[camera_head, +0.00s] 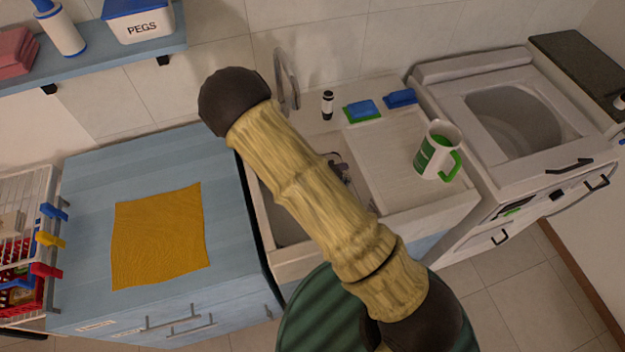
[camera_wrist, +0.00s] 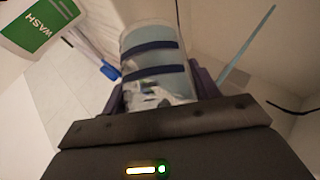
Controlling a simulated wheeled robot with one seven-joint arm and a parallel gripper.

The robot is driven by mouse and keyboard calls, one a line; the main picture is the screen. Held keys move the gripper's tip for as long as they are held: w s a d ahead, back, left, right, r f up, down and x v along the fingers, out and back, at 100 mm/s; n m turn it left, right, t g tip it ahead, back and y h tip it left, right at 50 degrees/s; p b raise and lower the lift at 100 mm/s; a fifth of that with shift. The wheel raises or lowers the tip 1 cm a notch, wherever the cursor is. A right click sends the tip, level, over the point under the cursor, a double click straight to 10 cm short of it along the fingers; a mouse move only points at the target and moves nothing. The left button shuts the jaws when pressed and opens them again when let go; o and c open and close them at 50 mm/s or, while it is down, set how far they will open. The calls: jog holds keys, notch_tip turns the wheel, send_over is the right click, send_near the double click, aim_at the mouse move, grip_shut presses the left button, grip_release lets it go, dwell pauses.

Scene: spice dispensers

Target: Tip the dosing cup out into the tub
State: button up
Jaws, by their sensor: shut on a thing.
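My gripper (camera_wrist: 160,92) shows in the wrist view, with a dark purple finger on each side of the dosing cup. It is shut on the dosing cup (camera_wrist: 152,55), a clear, bluish cylinder with dark blue bands. Pale, broken patches show low on the cup; I cannot tell whether they are contents or reflections. In the head view my arm hides the cup and most or all of the gripper. The washer's open grey tub (camera_head: 515,118) is at the upper right, to the right of my arm.
A white jug (camera_head: 436,150) with green label and handle stands on the drainboard right of the sink; its WASH label shows in the wrist view (camera_wrist: 36,28). Blue sponges (camera_head: 362,110) and a small bottle (camera_head: 327,105) sit behind. A yellow cloth (camera_head: 158,237) lies on the blue counter.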

jog(key=shift+r+n+h+p, duration=0.3)
jog(key=shift+n+h+p, duration=0.1)
jog(key=shift+h+p, duration=0.35)
dwell(0.7)
jog(key=shift+a+r+n+h, duration=0.3)
jog(key=shift+n+h, duration=0.3)
jog(key=shift+h, duration=0.35)
dwell(1.1)
jog(key=shift+w+a+r+n+h+p, duration=0.15)
jog(key=shift+w+a+n+h+p, duration=0.15)
jog(key=shift+a+h+p, duration=0.25)
dwell(0.5)
jog(key=shift+s+a, duration=0.1)
jog(key=shift+s, duration=0.05)
jog(key=shift+r+n+h, duration=0.1)
jog(key=shift+n+h, duration=0.2)
jog(key=shift+h, duration=0.05)
dwell(0.4)
jog(key=shift+a, duration=0.35)
jog(key=shift+d+r+h, duration=0.1)
jog(key=shift+d+h, duration=0.2)
jog(key=shift+n, duration=0.3)
